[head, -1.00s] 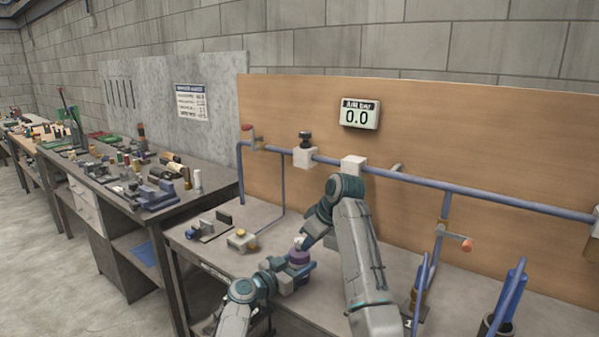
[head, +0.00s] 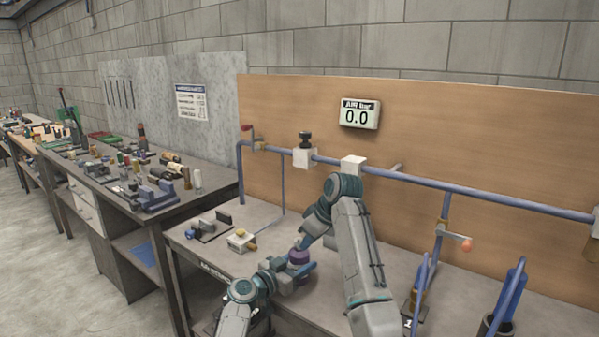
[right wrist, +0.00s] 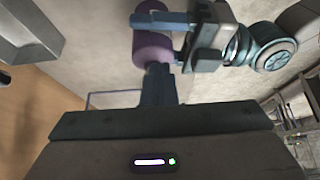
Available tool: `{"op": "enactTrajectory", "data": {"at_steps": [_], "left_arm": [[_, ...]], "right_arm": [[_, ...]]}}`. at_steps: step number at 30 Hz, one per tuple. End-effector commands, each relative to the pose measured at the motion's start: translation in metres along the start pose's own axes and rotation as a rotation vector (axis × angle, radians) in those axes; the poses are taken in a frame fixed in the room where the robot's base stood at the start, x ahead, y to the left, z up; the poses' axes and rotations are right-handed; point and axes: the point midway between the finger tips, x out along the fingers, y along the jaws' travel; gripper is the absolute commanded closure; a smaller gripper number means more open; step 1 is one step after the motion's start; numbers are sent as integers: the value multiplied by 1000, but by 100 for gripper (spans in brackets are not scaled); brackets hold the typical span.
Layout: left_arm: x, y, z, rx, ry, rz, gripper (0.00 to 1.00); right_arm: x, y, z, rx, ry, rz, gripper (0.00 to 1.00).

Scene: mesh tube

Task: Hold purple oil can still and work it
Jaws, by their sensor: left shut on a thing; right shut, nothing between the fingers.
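The purple oil can (head: 298,257) stands on the workbench in front of the wooden panel. My left gripper (head: 292,268) is shut on it from the left side. In the right wrist view the purple can (right wrist: 152,50) shows with the left gripper (right wrist: 190,50) around it. My right gripper (head: 303,243) is shut and empty, its tips at the top of the can. In the right wrist view the right gripper's fingers (right wrist: 158,80) point at the can and overlap it. I cannot tell whether they touch it. The can's far side is hidden.
A blue pipe (head: 420,180) crosses the panel (head: 450,130) under a display reading 0.0 (head: 359,114). A holder with blue-handled tools (head: 495,325) stands at right.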

Motion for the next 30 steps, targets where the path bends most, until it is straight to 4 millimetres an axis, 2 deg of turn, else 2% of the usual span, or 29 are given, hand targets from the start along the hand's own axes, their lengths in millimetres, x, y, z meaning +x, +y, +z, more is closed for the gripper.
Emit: {"op": "enactTrajectory", "data": {"at_steps": [30], "left_arm": [[0,2,0,0,0,3,78]], "right_arm": [[0,20,-1,-1,3,1,100]]}}
